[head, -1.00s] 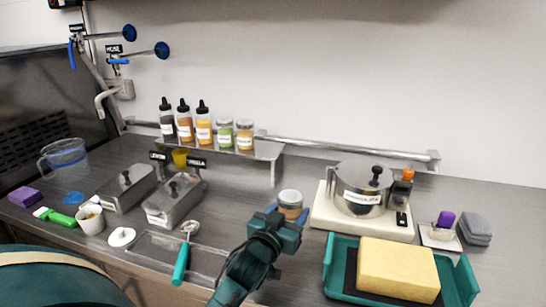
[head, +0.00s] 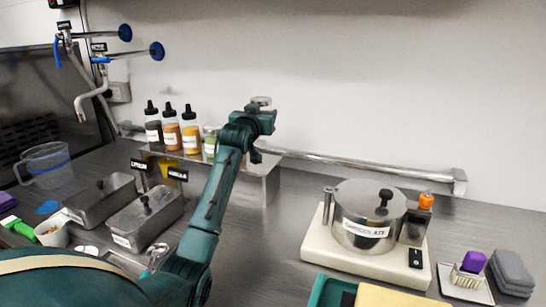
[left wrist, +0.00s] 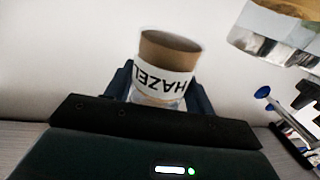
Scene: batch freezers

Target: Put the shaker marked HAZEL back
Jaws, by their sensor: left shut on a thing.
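My left gripper (head: 262,117) is raised above the right part of the steel shelf (head: 258,185) and shut on the HAZEL shaker. Only the shaker's pale lid (head: 262,101) shows above the gripper in the head view. In the left wrist view the HAZEL shaker (left wrist: 166,70) sits between the fingers, brown inside, its white label upside down in the picture. A green shaker (head: 210,142) stands on the shelf just left of my gripper. What stands behind my gripper and forearm is hidden. My right gripper is not in view.
Several dark-capped squeeze bottles (head: 171,130) stand on the shelf's left part. A rail (head: 360,168) runs along the wall. Lidded steel tubs (head: 145,220) sit in front of the shelf. A steel pot (head: 368,215) stands on a cream base at right.

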